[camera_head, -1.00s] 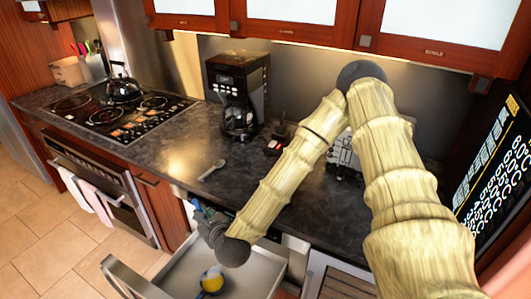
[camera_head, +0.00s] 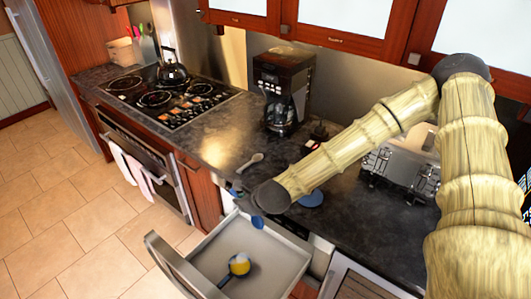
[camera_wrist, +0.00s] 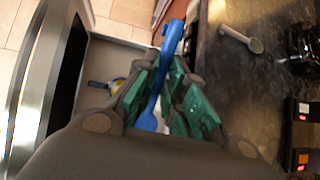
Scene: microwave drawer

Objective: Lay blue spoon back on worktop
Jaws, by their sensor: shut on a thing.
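My gripper (camera_wrist: 164,88) is shut on the blue spoon (camera_wrist: 172,40), which runs between its green finger pads in the wrist view. In the head view, my gripper (camera_head: 236,190) is partly hidden by my arm, at the worktop's front edge above the back of the open drawer. A blue end of the spoon (camera_head: 257,222) shows below the wrist, over the drawer. The dark worktop (camera_head: 215,150) lies behind and to the right of the gripper.
The open drawer (camera_head: 205,247) holds a blue-and-yellow utensil (camera_head: 239,264). A pale spoon (camera_head: 250,162) and a blue round thing (camera_head: 311,198) lie on the worktop. A coffee maker (camera_head: 283,88) and toaster (camera_head: 403,160) stand behind. Worktop left of the pale spoon is clear.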

